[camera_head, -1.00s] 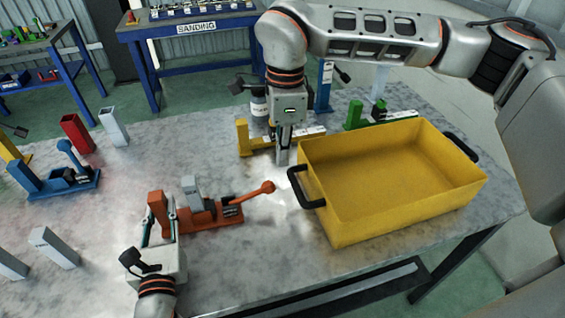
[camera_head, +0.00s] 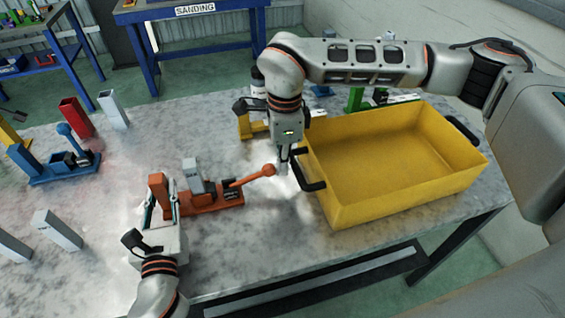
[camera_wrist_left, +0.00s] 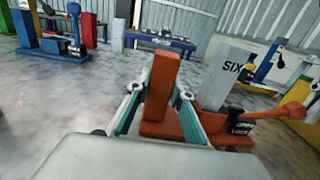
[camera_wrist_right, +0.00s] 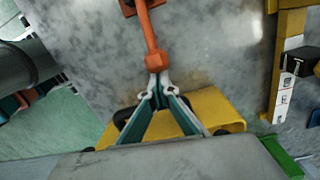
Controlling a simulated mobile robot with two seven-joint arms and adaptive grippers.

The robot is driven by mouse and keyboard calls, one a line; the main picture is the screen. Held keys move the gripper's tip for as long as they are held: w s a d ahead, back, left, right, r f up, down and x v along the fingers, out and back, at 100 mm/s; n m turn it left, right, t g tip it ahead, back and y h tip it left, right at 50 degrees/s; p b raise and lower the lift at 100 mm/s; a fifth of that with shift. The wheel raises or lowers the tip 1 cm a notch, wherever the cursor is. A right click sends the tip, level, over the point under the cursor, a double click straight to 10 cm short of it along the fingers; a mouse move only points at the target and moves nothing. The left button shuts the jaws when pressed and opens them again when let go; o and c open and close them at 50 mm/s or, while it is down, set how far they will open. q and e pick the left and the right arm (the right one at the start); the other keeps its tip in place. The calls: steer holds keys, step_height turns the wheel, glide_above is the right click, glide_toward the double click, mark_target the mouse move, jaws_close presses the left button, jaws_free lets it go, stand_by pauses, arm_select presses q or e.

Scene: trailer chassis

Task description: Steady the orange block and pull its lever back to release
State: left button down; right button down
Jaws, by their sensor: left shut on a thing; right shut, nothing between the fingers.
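The orange block (camera_head: 158,193) is the upright post of an orange lever fixture (camera_head: 208,203) on the table. My left gripper (camera_head: 160,205) is shut on this post; in the left wrist view the fingers clasp the orange block (camera_wrist_left: 160,85) from both sides. A grey piece marked SIX (camera_wrist_left: 225,75) stands in the fixture. The orange lever (camera_head: 250,178) slopes up to the right and ends in a knob (camera_head: 269,170). My right gripper (camera_head: 282,168) is shut and empty beside the knob. In the right wrist view the lever's knob (camera_wrist_right: 156,62) lies just beyond the closed fingertips (camera_wrist_right: 158,82).
A yellow bin (camera_head: 390,165) with black handles stands close to the right of my right gripper. A yellow fixture (camera_head: 248,125) is behind it. A blue fixture (camera_head: 60,160), a red holder (camera_head: 76,117) and grey blocks (camera_head: 58,230) stand on the left.

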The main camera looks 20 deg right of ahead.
steer(key=shift+a+r+h, duration=0.25)
steer(key=shift+r+h, duration=0.15)
steer(key=shift+r, duration=0.05)
steer(key=shift+w+a+r+h, duration=0.1)
steer(key=shift+a+r+h, duration=0.2)
steer(key=shift+r+h, duration=0.2)
steer(key=shift+a+r+h, duration=0.3)
steer(key=shift+r+h, duration=0.1)
steer(key=shift+r, duration=0.1)
steer(key=a+r, duration=0.4)
steer(key=a, duration=0.2)
steer(key=shift+a+r, duration=0.2)
steer(key=shift+r, duration=0.2)
steer(key=shift+d+r, duration=0.1)
steer(key=shift+r, duration=0.05)
steer(key=shift+r, duration=0.75)
